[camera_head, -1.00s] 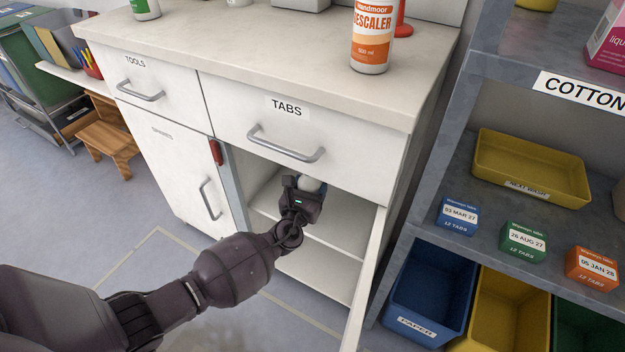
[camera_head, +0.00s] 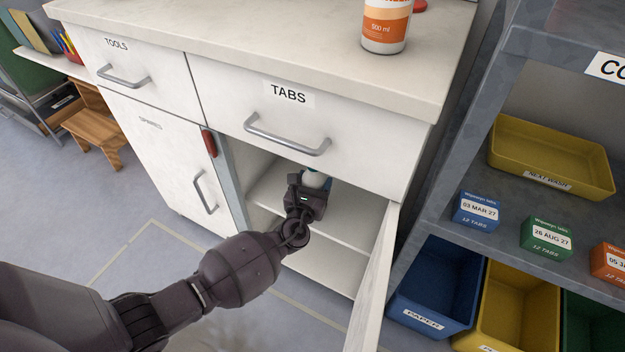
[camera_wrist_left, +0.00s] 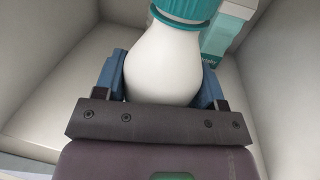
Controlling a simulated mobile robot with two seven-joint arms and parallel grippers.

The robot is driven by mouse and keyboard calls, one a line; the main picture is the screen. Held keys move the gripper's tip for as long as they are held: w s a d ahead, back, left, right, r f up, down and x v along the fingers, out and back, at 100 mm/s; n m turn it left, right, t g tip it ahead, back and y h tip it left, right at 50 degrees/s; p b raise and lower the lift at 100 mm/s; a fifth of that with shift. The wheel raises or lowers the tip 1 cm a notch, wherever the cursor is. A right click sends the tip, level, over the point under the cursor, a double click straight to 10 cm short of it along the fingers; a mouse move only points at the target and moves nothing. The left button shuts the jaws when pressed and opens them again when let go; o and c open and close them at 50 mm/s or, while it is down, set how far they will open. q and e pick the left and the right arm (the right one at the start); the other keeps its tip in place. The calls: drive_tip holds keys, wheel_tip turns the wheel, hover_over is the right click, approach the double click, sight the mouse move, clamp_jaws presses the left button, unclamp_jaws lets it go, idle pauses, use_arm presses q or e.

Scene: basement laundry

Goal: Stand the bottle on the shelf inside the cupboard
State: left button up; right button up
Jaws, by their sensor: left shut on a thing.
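A white bottle with a teal cap (camera_wrist_left: 165,62) is between the fingers of my left gripper (camera_wrist_left: 165,85) in the left wrist view. In the head view my left gripper (camera_head: 308,188) is inside the open cupboard, above its shelf (camera_head: 335,215), and only a small part of the bottle (camera_head: 316,178) shows past it. The bottle's base is hidden, so I cannot tell whether it touches the shelf. The cupboard door (camera_head: 375,285) stands open on the right. My right gripper is not in view.
A teal and white carton (camera_wrist_left: 232,25) stands behind the bottle inside the cupboard. The TABS drawer (camera_head: 300,125) is shut above the opening. An orange-labelled bottle (camera_head: 385,25) stands on the worktop. A grey rack (camera_head: 440,185) with bins and small boxes stands at the right.

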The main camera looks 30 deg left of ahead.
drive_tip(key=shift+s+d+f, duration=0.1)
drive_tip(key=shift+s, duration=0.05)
use_arm(q)
drive_tip(key=o, duration=1.2)
drive_tip(key=shift+c, duration=0.2)
drive_tip(key=shift+s+d+r, duration=0.1)
drive_tip(key=shift+s, duration=0.35)
drive_tip(key=s+d+p, duration=0.1)
drive_tip(key=s+p, duration=0.1)
drive_tip(key=s, duration=0.9)
drive_tip(key=shift+d+p, duration=0.15)
drive_tip(key=shift+p, duration=0.15)
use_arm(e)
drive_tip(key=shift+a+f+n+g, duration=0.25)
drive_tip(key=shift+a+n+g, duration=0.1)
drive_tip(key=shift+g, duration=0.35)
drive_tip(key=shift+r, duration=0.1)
